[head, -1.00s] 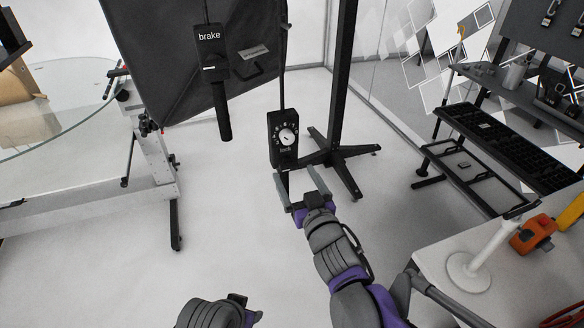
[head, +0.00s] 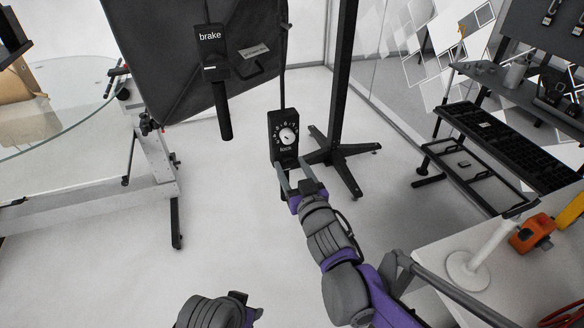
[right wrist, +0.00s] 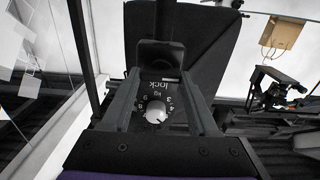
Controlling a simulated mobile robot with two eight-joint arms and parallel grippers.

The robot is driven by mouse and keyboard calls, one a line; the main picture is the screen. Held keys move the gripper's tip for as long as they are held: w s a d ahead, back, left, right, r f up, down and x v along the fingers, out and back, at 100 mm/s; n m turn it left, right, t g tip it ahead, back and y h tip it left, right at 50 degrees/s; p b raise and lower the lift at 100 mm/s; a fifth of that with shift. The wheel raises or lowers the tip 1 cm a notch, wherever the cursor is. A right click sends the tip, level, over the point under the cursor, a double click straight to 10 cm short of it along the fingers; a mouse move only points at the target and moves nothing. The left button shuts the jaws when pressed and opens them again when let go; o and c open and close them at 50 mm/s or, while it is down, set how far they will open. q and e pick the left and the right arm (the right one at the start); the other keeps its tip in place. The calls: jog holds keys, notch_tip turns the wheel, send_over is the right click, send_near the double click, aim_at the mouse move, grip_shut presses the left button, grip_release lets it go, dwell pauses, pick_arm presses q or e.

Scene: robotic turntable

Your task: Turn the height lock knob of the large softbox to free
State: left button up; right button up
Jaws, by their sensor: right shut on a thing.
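The large softbox (head: 165,50) is a dark panel at the upper left of the head view. A black block marked "lock" (head: 283,157), with a white round dial (head: 287,136) and numbers on its face, hangs beside a thin dark pole. My right gripper (head: 290,166) is at the block's lower end, shut on it. In the right wrist view my right fingers (right wrist: 160,100) flank the block, and the dial (right wrist: 155,112) shows between them, with "lock" upside down. Part of my left arm shows at the bottom of the head view, but its fingers do not.
A black handle marked "brake" (head: 211,58) hangs left of the lock block. A black stand (head: 338,150) with spread feet is just behind to the right. A glass-topped turntable (head: 60,105) is at the left. A white table (head: 440,255) is at the lower right.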

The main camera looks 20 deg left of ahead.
jog(key=shift+c, duration=1.1)
jog(key=shift+n, duration=0.3)
jog(key=n+p, duration=0.1)
jog(key=n, duration=0.2)
jog(key=shift+a+n, duration=0.1)
jog(key=shift+n, duration=0.2)
jog(key=n+p, duration=0.1)
jog(key=n, duration=0.3)
jog(key=shift+n, duration=0.3)
jog(key=n+p, duration=0.1)
jog(key=n, duration=0.3)
jog(key=shift+s+a, duration=0.1)
pick_arm(q)
notch_tip(320, 180, up, 6)
jog(key=w+p, duration=0.1)
jog(key=shift+w+p, duration=0.3)
jog(key=shift+w, duration=0.1)
pick_arm(e)
jog(key=n, duration=0.5)
jog(key=shift+f, duration=0.2)
